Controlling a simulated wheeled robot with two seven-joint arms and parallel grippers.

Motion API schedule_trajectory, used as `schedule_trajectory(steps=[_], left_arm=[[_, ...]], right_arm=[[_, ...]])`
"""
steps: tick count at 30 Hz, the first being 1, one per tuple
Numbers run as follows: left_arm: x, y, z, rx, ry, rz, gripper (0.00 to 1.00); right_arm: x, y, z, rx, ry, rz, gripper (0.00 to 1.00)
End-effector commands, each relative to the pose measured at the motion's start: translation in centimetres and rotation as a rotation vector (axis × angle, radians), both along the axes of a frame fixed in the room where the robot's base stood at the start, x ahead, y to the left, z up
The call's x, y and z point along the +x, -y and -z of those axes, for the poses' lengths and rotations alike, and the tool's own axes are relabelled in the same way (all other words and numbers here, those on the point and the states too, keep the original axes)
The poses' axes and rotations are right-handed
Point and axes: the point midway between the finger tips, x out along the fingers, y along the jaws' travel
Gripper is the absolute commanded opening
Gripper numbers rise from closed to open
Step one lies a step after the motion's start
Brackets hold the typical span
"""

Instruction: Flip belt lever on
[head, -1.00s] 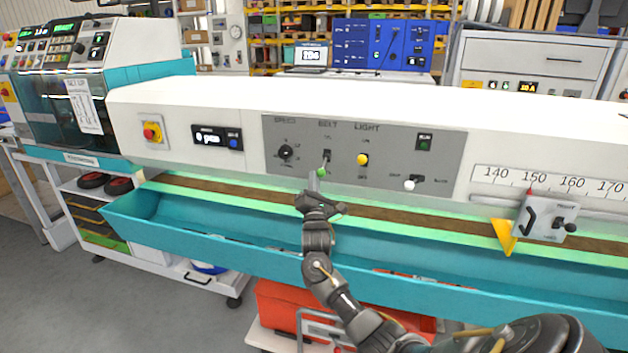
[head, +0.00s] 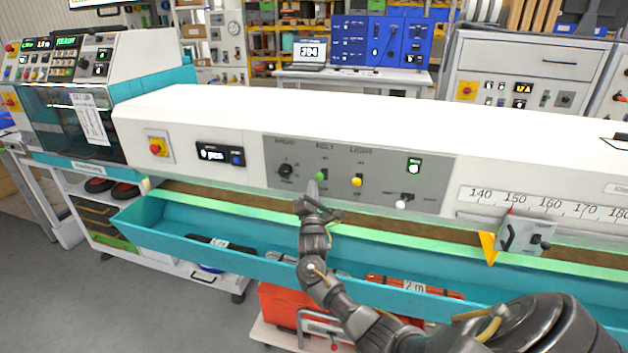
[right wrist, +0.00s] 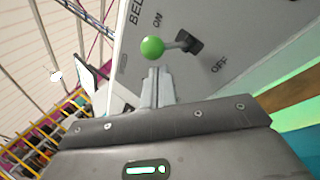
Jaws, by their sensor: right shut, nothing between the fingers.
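The belt lever, with a green ball knob (head: 320,176), is on the grey panel (head: 290,200) under the BELT label. It now stands raised toward ON. In the right wrist view the green knob (right wrist: 152,47) sticks out from its dark base, with ON above and OFF at lower right. My right gripper (head: 312,188) is shut and empty, its fingertips (right wrist: 156,74) just below the knob. I cannot tell whether they touch it. The lever's base is hidden in the head view. My left gripper is not in view.
The yellow light knob (head: 357,181) is just right of the lever, and a dark speed dial (head: 286,170) is left. A white-tipped switch (head: 402,204) sits lower right. A teal trough (head: 170,222) runs below the panel. The indicator (head: 414,167) is lit.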

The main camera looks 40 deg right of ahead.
Motion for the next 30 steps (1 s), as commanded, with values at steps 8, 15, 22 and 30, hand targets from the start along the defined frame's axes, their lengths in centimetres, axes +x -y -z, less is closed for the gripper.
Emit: schedule_trajectory(steps=[8,15,22,30], left_arm=[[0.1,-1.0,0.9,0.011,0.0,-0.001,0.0],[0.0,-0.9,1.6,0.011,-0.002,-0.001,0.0],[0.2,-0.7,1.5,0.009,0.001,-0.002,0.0],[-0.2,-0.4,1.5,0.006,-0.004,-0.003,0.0]], right_arm=[[0.4,-0.5,1.3,0.001,-0.003,-0.001,0.0],[0.0,-2.0,2.3,-0.001,0.0,0.012,0.0],[-3.4,-4.7,1.0,0.002,0.001,0.011,0.0],[-6.0,-6.9,0.0,0.001,-0.001,0.012,0.0]])
